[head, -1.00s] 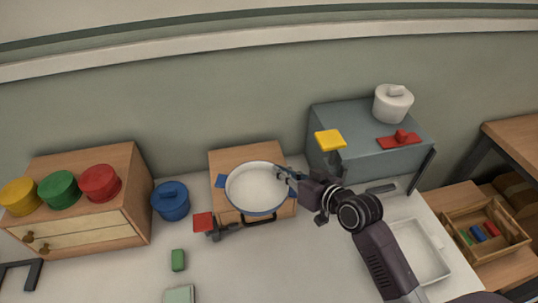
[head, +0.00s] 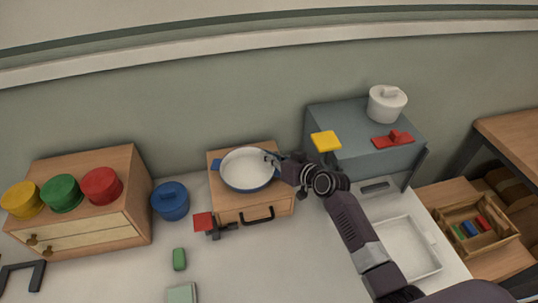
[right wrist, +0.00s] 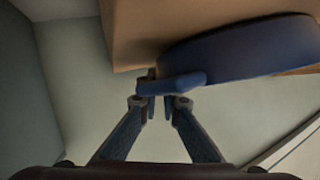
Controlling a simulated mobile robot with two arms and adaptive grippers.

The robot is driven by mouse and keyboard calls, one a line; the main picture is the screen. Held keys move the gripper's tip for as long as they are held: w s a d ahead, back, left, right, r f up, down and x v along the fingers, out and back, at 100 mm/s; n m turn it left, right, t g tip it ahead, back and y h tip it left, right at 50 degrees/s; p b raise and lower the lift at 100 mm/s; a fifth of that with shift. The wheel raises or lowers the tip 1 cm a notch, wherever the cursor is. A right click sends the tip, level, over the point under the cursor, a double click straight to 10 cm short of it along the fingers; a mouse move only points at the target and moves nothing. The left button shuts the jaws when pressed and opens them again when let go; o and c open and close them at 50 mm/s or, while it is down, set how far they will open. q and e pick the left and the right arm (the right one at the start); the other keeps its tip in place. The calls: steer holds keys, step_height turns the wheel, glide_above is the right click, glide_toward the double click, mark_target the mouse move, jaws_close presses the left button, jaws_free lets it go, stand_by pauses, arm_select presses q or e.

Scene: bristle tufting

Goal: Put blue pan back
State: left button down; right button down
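The blue pan (head: 246,170), white inside, is level over the top of a small wooden drawer box (head: 262,207). I cannot tell whether it touches the box top. My right gripper (head: 272,160) is at the pan's right side handle. In the right wrist view the fingers (right wrist: 163,106) are drawn close together at the blue handle (right wrist: 172,85), and they look shut on it. The pan's blue side (right wrist: 240,48) shows beyond them against the wood.
A blue lidded pot (head: 170,201) stands left of the box. A red-ended tool (head: 204,222) lies in front of it. A grey-blue cabinet (head: 365,152) with a white pot (head: 386,104) stands at right. A white tray (head: 432,262) lies at the front right.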

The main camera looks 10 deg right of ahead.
steer(key=c, duration=2.1)
jaws_free()
steer(key=shift+s, duration=0.1)
steer(key=b+v, duration=0.1)
steer(key=v, duration=1.1)
steer(key=shift+r, duration=0.1)
